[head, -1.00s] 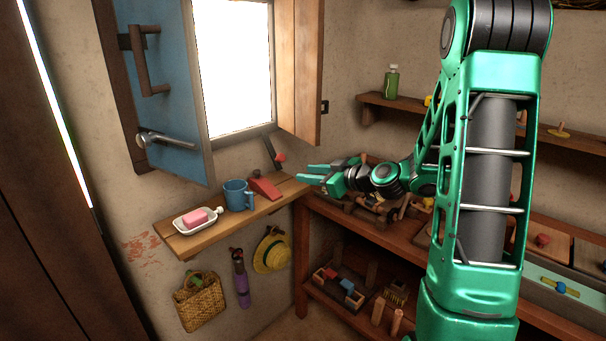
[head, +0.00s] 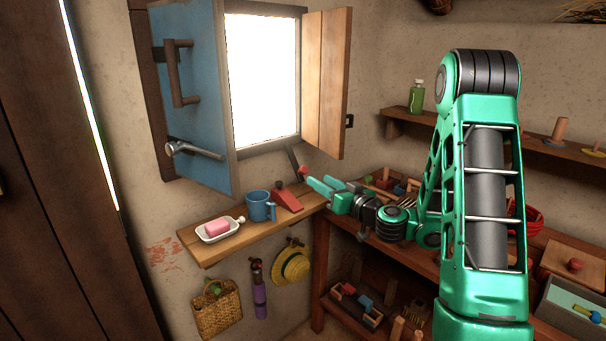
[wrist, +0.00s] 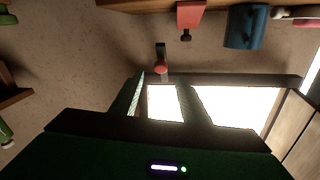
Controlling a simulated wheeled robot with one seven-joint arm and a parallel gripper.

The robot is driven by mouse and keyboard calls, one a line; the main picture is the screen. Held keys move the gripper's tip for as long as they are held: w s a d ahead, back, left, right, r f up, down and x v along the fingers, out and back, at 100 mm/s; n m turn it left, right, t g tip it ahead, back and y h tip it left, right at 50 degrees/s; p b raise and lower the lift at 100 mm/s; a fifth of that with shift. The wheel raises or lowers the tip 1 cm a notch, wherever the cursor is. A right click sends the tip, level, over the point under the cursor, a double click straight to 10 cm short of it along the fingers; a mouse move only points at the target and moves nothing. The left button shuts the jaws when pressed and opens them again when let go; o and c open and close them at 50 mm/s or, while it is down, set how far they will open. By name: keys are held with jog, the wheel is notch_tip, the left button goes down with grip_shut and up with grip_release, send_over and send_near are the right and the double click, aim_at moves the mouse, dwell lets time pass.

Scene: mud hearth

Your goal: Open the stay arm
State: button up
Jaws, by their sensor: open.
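The stay arm (head: 293,158) is a short dark bar with a red knob (head: 303,171) at its lower end, on the wall below the window's lower right corner. In the wrist view the stay arm (wrist: 161,50) shows upside down, its red knob (wrist: 161,68) near the middle. My gripper (head: 318,184) is open and empty, with its green fingertips close to the knob, just right of and below it. I cannot tell whether they touch. In the wrist view the green gripper body fills the bottom and the dark fingers stand against the bright window.
A small shelf (head: 205,259) under the window holds a red wedge (head: 288,200), a blue mug (head: 260,207) and a soap dish (head: 222,236). The blue shutter (head: 190,110) stands open at left, a wooden shutter (head: 326,85) at right. A cluttered bench stands below my arm.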

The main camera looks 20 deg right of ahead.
aim_at(306, 171)
jog(key=shift+x, duration=5.05)
